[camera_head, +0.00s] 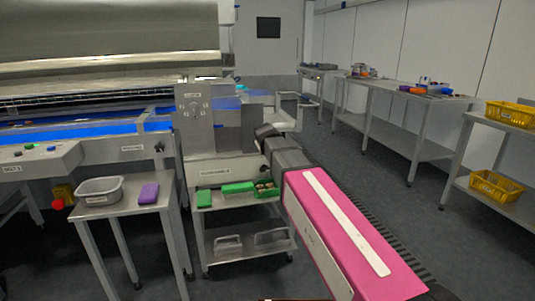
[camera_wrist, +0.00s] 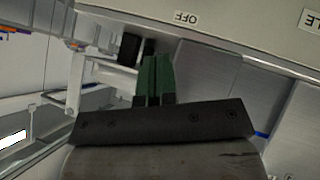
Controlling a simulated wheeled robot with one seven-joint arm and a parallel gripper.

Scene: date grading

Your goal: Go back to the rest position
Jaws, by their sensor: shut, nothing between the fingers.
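My gripper (camera_wrist: 155,62) shows in the wrist view with its two dark green fingers together and nothing between them. In the head view my arm, pink with a white stripe, reaches from the lower right toward the middle. My gripper (camera_head: 265,132) is at its far end, small and dark, in front of the grey machine panel (camera_head: 194,110). In the wrist view a panel labelled "OFF" (camera_wrist: 187,18) appears upside down close beyond the fingers. Whether the gripper touches anything cannot be told.
A small cart (camera_head: 233,205) below my arm holds green boxes (camera_head: 237,188). A side table (camera_head: 115,208) at the left carries a clear tub (camera_head: 100,190) and a purple block (camera_head: 148,193). Benches (camera_head: 400,92) and a rack with yellow crates (camera_head: 497,186) line the right. Floor between is open.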

